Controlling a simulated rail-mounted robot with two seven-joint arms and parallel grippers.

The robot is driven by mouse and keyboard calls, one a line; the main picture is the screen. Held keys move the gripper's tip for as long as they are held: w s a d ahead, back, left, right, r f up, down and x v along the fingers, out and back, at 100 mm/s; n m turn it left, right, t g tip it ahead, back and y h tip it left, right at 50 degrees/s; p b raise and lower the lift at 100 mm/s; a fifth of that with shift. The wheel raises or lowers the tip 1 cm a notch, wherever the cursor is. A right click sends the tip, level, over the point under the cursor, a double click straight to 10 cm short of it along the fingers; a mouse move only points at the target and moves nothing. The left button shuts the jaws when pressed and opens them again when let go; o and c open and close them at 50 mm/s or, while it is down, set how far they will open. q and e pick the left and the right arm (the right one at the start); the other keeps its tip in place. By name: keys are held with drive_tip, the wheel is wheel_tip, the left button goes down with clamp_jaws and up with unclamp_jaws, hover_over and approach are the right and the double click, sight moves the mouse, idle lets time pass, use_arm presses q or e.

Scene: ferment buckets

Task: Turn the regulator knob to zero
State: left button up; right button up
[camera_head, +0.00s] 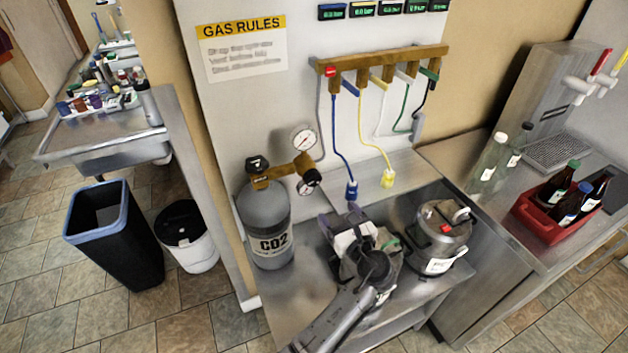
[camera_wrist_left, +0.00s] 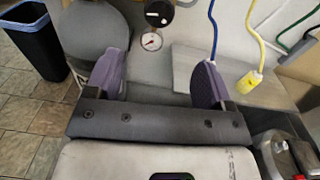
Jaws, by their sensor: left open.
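The brass regulator (camera_head: 283,173) sits on the grey CO2 cylinder (camera_head: 265,222). It carries an upper round gauge (camera_head: 303,138) and a dark round part with a small dial (camera_head: 309,182) at its lower right. My right gripper is not in view.
A steel keg (camera_head: 440,240) stands right of my left gripper on the steel bench. Blue (camera_head: 341,140) and yellow (camera_head: 372,148) hoses hang from the wooden manifold (camera_head: 385,62). A red crate (camera_head: 545,222) with bottles is at right. A black bin (camera_head: 115,240) stands at left.

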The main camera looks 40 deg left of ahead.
sight(315, 181)
use_arm(q)
drive_tip(key=p+x, duration=0.2)
drive_tip(key=x, duration=1.1)
drive_tip(key=shift+w+a+p, duration=0.25)
drive_tip(key=shift+a+p, duration=0.1)
drive_tip(key=shift+p, duration=0.05)
drive_tip(key=c, duration=0.9)
